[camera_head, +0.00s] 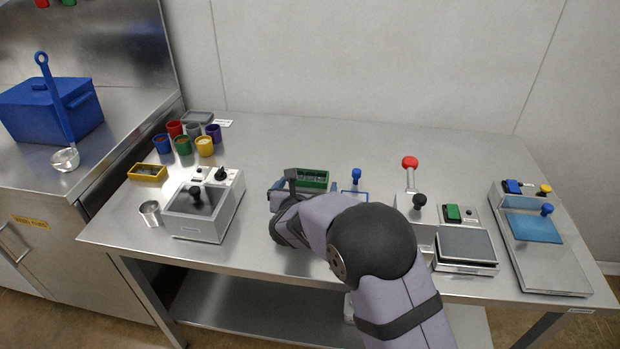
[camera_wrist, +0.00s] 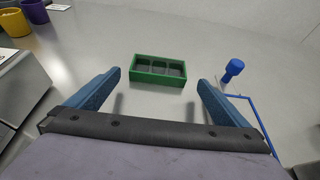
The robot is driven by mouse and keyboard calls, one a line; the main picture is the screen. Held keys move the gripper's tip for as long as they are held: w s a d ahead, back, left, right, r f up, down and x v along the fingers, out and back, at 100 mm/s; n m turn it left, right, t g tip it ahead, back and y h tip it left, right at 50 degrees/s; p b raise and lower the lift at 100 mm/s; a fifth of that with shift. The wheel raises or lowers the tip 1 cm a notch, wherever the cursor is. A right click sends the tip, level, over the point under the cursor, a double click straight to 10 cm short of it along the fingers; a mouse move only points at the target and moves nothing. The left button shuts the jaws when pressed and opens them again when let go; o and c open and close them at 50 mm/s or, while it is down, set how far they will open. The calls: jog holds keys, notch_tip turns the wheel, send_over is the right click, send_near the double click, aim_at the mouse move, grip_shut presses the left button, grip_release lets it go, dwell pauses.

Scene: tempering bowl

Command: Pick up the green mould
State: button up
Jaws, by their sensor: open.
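The green mould (camera_head: 313,179) is a small rectangular tray with dark compartments, lying on the steel table. In the head view its left part is partly hidden by my gripper (camera_head: 282,184). In the wrist view the green mould (camera_wrist: 158,70) sits ahead, between the lines of the two blue fingers and beyond their tips. My gripper (camera_wrist: 160,78) is open and empty, with the fingers wider apart than the mould is long. The fingers do not appear to touch it.
A blue-knobbed piece (camera_wrist: 232,70) with a blue frame stands right of the mould. A grey bowl unit (camera_head: 200,215) with a black knob is to the left. Several coloured cups (camera_head: 204,146) and a yellow mould (camera_head: 148,172) stand farther left. Bare table lies behind the mould.

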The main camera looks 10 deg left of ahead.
aim_at(310, 177)
jog(key=shift+p+x, duration=0.85)
jog(key=shift+x, duration=1.8)
jog(key=shift+w+a+r, duration=0.1)
jog(key=shift+a+r, duration=0.05)
jog(key=shift+r, duration=0.1)
jog(key=c, duration=1.2)
jog(key=shift+o, duration=0.2)
jog(key=shift+r, duration=0.1)
